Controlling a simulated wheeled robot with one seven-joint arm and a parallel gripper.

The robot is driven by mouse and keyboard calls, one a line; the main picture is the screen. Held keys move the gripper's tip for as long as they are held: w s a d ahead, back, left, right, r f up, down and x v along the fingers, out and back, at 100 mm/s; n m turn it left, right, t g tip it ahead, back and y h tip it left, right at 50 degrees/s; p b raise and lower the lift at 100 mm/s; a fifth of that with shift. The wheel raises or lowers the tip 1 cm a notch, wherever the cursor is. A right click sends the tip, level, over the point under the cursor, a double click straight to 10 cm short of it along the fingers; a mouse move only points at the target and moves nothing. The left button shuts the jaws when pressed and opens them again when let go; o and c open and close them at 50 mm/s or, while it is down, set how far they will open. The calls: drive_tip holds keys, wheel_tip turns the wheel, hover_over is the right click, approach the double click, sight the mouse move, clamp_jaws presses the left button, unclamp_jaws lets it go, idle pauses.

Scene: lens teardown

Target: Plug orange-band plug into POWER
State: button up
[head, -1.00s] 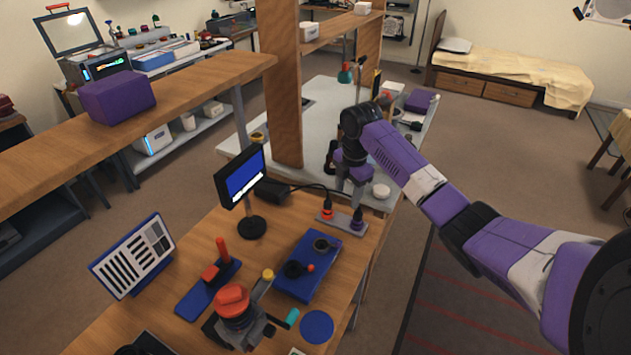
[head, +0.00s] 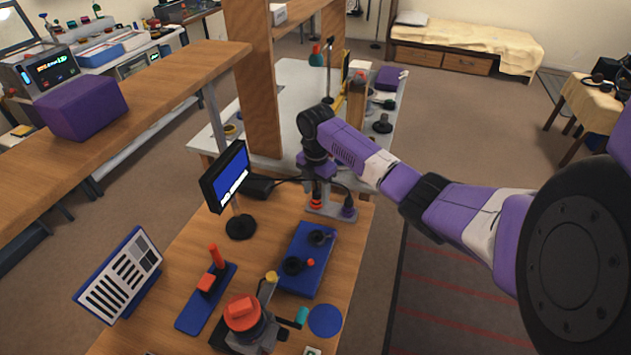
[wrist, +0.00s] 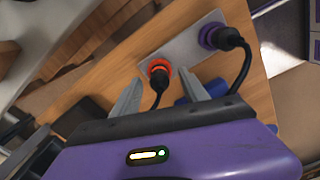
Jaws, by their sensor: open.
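The orange-band plug (head: 316,202) stands in a grey plate (head: 330,213) at the far end of the wooden table. In the wrist view the orange-band plug (wrist: 159,69) lies between my fingertips, its black cable running toward me. A purple-band plug (head: 348,209) stands to its right in the same plate; it also shows in the wrist view (wrist: 222,38). My gripper (head: 317,190) is open and points down over the orange-band plug; in the wrist view my gripper (wrist: 161,79) has a finger on each side of it, apart from it. I cannot make out a POWER label.
A black box (head: 258,186) with a cable and a monitor on a stand (head: 227,178) are left of the plate. A blue tray (head: 308,262) with dark round parts, a vise-like fixture (head: 246,318) and a striped chart (head: 120,275) stand nearer. A wooden post (head: 250,85) rises behind.

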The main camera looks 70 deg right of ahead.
sight(316, 192)
drive_tip(key=shift+f, duration=0.9)
drive_tip(key=shift+c, duration=0.2)
clamp_jaws()
drive_tip(key=c, duration=0.9)
unclamp_jaws()
clamp_jaws()
drive_tip(key=shift+r+p, duration=0.9)
drive_tip(key=shift+r+p, duration=2.05)
drive_tip(key=shift+r, duration=0.15)
drive_tip(key=shift+f, duration=0.1)
